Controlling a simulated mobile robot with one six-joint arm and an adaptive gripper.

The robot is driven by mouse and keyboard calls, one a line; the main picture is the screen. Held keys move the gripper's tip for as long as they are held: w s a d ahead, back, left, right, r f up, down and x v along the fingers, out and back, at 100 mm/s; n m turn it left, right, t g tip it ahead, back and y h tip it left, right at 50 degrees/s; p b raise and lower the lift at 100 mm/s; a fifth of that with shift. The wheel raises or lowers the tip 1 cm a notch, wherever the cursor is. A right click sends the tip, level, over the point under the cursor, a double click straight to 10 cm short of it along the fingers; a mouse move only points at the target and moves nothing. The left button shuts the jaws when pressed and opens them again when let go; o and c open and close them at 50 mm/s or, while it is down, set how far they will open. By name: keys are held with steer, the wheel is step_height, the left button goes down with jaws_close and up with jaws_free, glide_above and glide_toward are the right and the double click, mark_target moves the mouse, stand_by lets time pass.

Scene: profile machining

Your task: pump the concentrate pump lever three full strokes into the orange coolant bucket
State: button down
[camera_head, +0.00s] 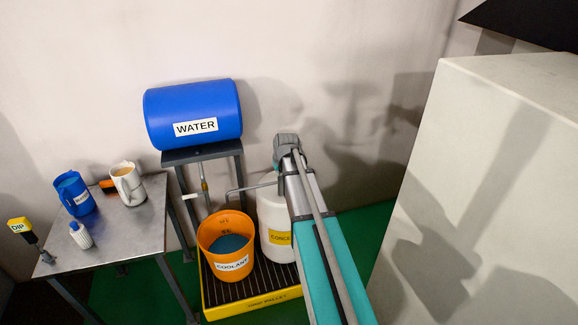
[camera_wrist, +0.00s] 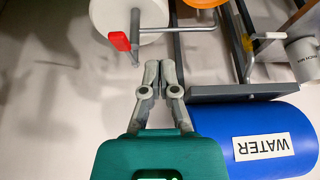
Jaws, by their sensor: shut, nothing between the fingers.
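The orange coolant bucket (camera_head: 212,240) stands on the pallet in the head view, with dark bluish liquid inside. Its edge shows at the top of the wrist view (camera_wrist: 203,3). The white concentrate container (camera_head: 270,216) stands right of it, partly hidden behind my arm. A thin spout (camera_head: 250,188) reaches from its top over the bucket. In the wrist view the pump lever (camera_wrist: 122,41) has a red grip and lies over the white container (camera_wrist: 97,18). My gripper (camera_wrist: 160,65) is shut and empty, beside the lever's red end and apart from it.
A blue water drum (camera_head: 193,112) lies on a stand (camera_head: 175,157) behind the bucket. A yellow-rimmed pallet (camera_head: 254,302) carries bucket and container. A metal table (camera_head: 142,226) at left holds a blue jug (camera_head: 74,194), a white jug (camera_head: 128,184) and small items. A large pale cabinet (camera_head: 490,200) fills the right.

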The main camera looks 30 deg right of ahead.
steer(key=w+d+r+t+p, duration=0.1)
steer(key=w+d+r, duration=0.2)
steer(key=w+d, duration=0.2)
steer(key=d, duration=0.3)
steer(key=shift+r+h+p, duration=0.2)
steer(key=shift+h+p, duration=0.1)
steer(key=shift+a+f, duration=0.1)
steer(key=b+x, duration=0.8)
steer(key=x, duration=0.2)
steer(key=shift+w+b, duration=0.1)
steer(key=shift+b, duration=0.25)
steer(key=shift+s+a+f+b, duration=0.1)
steer(key=shift+s+f+b, duration=0.15)
steer(key=shift+f+b, duration=0.7)
steer(key=shift+s+f+b, duration=0.2)
steer(key=shift+f+b, duration=0.65)
steer(key=shift+b, duration=0.1)
